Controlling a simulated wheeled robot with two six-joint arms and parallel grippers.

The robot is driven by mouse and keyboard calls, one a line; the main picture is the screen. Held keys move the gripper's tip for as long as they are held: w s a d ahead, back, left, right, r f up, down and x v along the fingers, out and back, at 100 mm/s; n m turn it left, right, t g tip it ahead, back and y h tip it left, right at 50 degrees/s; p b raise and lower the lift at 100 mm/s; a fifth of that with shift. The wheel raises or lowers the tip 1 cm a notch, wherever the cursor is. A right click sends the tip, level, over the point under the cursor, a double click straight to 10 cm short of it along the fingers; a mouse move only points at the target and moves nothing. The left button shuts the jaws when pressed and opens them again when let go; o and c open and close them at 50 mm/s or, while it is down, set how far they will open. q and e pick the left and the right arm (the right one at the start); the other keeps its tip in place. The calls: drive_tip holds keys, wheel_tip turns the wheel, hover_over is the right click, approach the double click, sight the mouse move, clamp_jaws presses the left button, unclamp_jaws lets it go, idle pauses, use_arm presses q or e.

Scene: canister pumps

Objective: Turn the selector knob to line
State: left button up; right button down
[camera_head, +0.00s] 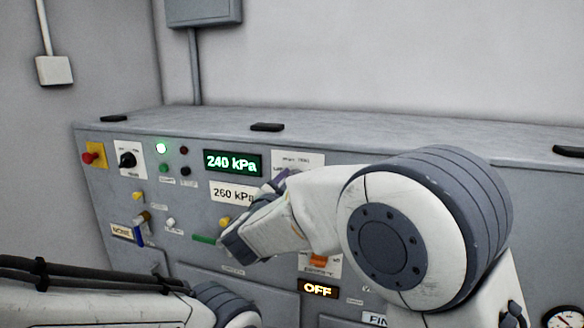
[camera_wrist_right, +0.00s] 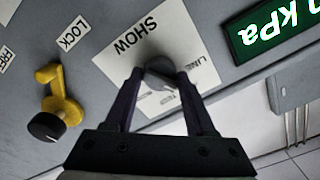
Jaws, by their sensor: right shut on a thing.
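The selector knob (camera_wrist_right: 160,70) is dark and round, on a white plate (camera_wrist_right: 135,45) marked SHOW, with a LINE label beside the knob. In the right wrist view my right gripper (camera_wrist_right: 160,80) has one finger on each side of the knob and is shut on it. Which mark the knob points at is hard to tell. In the head view the plate's upper part (camera_head: 298,158) shows, while my right arm hides the knob. My left arm comes in at the bottom left; its gripper is out of view.
A green display (camera_head: 233,162) reads 240 kPa, above a 260 kPa label (camera_head: 232,193). A yellow lever (camera_wrist_right: 62,98) with a black end sits near LOCK and FREE labels. Another display (camera_head: 318,289) reads OFF. A black switch (camera_head: 127,160) and red button (camera_head: 92,156) are at the left.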

drive_tip(key=shift+n+p, duration=3.9)
drive_tip(key=shift+p, duration=0.45)
drive_tip(key=shift+c, duration=1.4)
unclamp_jaws()
